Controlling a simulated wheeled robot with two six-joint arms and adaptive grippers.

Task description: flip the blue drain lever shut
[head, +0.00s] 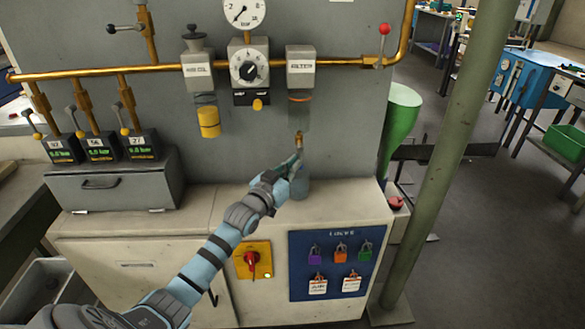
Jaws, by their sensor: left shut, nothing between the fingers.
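The filter unit (301,66) hangs on the brass pipe, with a see-through bowl (299,115) below its label. A small brass drain fitting (298,139) shows at the bottom of the bowl. I cannot make out a blue lever there; my left gripper covers the area just below the fitting. My left gripper (297,158) is shut and empty, its tips right at or just under the fitting; I cannot tell whether they touch it. A clear bluish container (300,187) stands on the cabinet top behind my gripper. My right gripper is not in view.
Left of the filter hang a regulator gauge block (249,68) and an oiler with a yellow bowl (208,120). A green post (440,150) rises at the right, beside a green funnel (402,115). A red rotary switch (252,259) and lock board (330,262) are on the cabinet front.

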